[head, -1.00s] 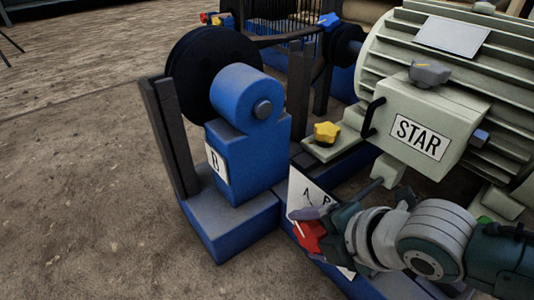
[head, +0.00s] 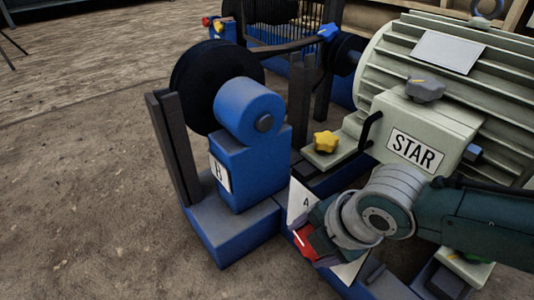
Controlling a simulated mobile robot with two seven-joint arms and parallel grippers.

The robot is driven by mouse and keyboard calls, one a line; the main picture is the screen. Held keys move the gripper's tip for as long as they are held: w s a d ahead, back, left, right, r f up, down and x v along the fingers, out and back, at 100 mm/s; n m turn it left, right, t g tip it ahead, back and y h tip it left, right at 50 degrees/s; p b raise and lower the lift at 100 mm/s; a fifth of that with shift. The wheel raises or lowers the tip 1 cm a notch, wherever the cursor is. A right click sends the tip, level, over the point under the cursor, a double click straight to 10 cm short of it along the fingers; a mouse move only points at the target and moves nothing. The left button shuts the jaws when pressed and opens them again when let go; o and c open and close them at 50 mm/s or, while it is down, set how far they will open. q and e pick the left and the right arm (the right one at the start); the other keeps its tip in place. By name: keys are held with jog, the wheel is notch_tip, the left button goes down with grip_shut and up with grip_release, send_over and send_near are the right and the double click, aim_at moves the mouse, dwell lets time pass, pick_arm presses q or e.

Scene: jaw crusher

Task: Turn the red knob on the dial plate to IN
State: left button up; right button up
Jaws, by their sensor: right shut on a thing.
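The red knob (head: 305,243) sits low in the middle of the head view, in front of the white dial plate (head: 299,198). My right gripper (head: 312,232) is shut on the red knob. A pale line shows on the knob's face. My left gripper is not in the view.
A blue bearing block (head: 245,170) marked B stands left of the plate. A yellow star knob (head: 326,141) is behind it. The grey-green motor (head: 440,75) with its STAR box (head: 420,135) fills the right. Bare ground is free at left.

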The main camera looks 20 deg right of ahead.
jog(key=shift+w+g+h+b, duration=0.1)
jog(key=shift+g+h+b, duration=0.25)
jog(key=shift+g, duration=0.65)
jog(key=shift+f+g+h+b, duration=0.1)
jog(key=shift+g+h+b, duration=0.15)
jog(key=shift+g+b, duration=0.35)
jog(key=o, duration=1.3)
jog(key=r+p, duration=0.6)
jog(key=s+r+p, duration=0.1)
jog(key=r+p, duration=0.2)
jog(key=r, duration=0.1)
jog(key=shift+d+p, duration=0.15)
jog(key=shift+p, duration=0.25)
